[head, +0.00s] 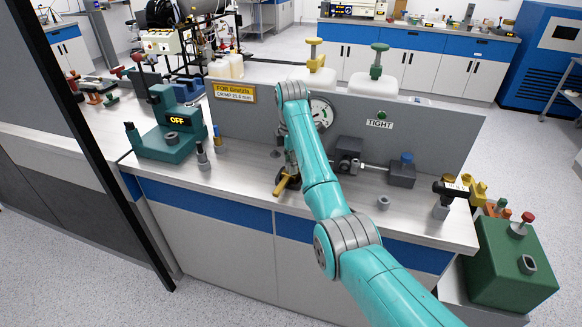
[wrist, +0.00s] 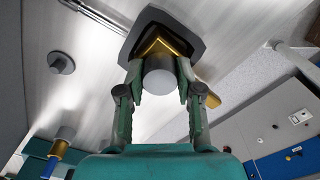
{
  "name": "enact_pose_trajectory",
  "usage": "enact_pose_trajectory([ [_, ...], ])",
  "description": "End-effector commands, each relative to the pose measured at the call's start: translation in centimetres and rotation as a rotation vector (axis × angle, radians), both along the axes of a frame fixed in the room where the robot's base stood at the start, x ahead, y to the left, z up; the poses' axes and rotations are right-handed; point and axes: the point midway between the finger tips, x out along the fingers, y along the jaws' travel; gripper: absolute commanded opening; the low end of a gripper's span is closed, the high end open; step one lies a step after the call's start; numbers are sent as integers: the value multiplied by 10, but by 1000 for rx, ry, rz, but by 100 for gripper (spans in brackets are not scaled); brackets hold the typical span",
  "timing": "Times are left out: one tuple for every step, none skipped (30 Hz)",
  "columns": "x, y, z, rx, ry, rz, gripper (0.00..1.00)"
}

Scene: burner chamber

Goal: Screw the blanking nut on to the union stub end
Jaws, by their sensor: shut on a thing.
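My gripper (wrist: 157,88) is shut on a grey cylindrical piece (wrist: 159,78), seen end-on between the two fingers. I cannot tell whether this piece is the blanking nut. Just beyond it is a dark angular block (wrist: 136,40) with a brass V-shaped part (wrist: 155,46). In the head view my arm hides most of the gripper; a yellow handle (head: 281,187) shows beside it. A small grey nut-like ring (head: 383,202) lies on the bench to the right. A dark fitting block (head: 348,153) with a metal tube (head: 373,167) stands behind; I cannot tell which end is the union stub.
A grey panel (head: 430,125) with a dial gauge (head: 321,113) and a TIGHT sign backs the bench. A dark block with a blue knob (head: 402,172) stands right. A green press marked OFF (head: 168,130) stands left. The bench front between has bare room (head: 235,175).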

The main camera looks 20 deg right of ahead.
Motion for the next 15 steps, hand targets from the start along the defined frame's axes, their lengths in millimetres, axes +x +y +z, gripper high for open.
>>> enact_pose_trajectory([
  [-1, 0, -2, 0, 3, -53, 0],
  [-1, 0, -2, 0, 4, -87, 0],
  [-1, 0, -2, 0, 4, -133, 0],
  [-1, 0, -2, 0, 4, -167, 0],
  [-1, 0, -2, 0, 4, -202, 0],
  [-1, 0, -2, 0, 4, -247, 0],
  [-1, 0, -3, 0, 4, -281, 0],
  [-1, 0, -3, 1, 4, -314, 0],
  [-1, 0, -3, 1, 5, -360, 0],
  [-1, 0, -3, 1, 5, -394, 0],
  [-1, 0, -3, 0, 5, -428, 0],
  [-1, 0, -3, 0, 5, -418, 45],
  [-1, 0, -3, 0, 5, -417, 52],
  [-1, 0, -3, 0, 5, -416, 60],
  [-1, 0, -2, 1, 4, -416, 64],
])
